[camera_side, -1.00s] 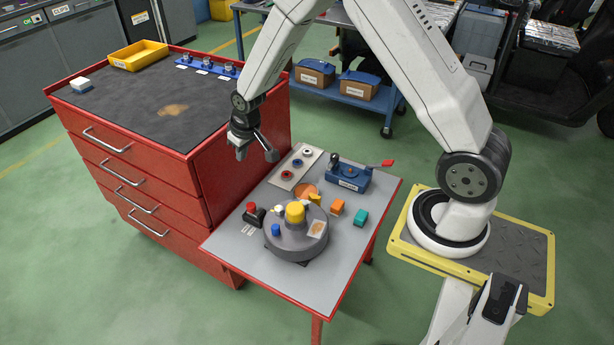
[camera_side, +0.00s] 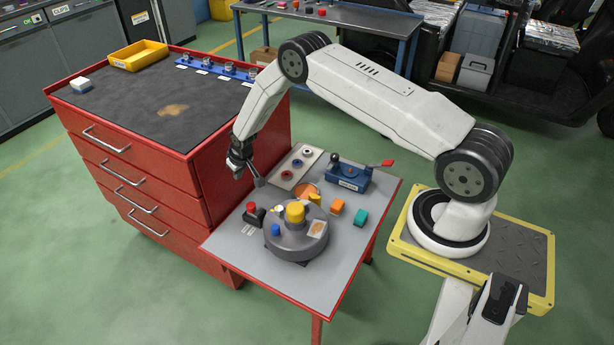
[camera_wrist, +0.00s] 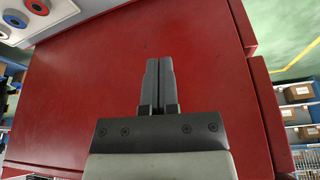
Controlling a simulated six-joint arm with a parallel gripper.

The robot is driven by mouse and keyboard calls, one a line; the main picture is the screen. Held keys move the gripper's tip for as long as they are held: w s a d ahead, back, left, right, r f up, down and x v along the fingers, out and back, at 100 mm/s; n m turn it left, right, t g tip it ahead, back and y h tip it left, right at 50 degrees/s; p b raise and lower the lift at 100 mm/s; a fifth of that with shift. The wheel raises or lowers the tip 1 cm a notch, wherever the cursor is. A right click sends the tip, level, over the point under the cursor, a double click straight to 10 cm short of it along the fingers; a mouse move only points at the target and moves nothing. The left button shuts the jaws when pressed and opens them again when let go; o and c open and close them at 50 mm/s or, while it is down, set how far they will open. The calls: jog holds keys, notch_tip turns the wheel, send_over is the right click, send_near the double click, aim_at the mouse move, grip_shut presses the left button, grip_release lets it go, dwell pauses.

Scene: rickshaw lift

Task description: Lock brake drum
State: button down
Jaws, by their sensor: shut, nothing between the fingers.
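The brake drum (camera_side: 292,243) is a round grey housing with a yellow cap (camera_side: 295,212) on top and a blue knob (camera_side: 276,230) at its front left. It sits on the small grey-topped red table (camera_side: 270,277). A blue device with a lever and red tip (camera_side: 349,175) stands behind it. My gripper (camera_side: 247,182) is in the air over the table's back left, beside the red cabinet, behind and left of the drum and apart from it. In the wrist view the fingers (camera_wrist: 158,62) are together and empty, against the cabinet's red side.
The red cabinet (camera_side: 190,190) rises close to my gripper on the left. A panel with several round buttons (camera_side: 296,170) lies at the table's back. Orange (camera_side: 338,207) and teal (camera_side: 361,217) blocks and a red button box (camera_side: 252,212) sit around the drum. The table's front is clear.

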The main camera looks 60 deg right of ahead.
aim_at(255, 211)
jog(key=shift+w+d+f, duration=0.1)
jog(key=shift+d+f, duration=0.1)
jog(key=shift+f, duration=0.4)
jog(key=shift+w+d+f, duration=0.1)
jog(key=shift+d+f, duration=0.05)
jog(key=shift+f, duration=0.45)
jog(key=shift+f, duration=0.1)
jog(key=shift+x, duration=4.95)
jog(key=shift+s, duration=0.1)
jog(key=shift+s, duration=0.2)
jog(key=shift+s+a, duration=0.2)
jog(key=shift+s, duration=0.6)
jog(key=shift+s+a, duration=0.2)
jog(key=shift+s, duration=0.6)
jog(key=shift+s, duration=0.2)
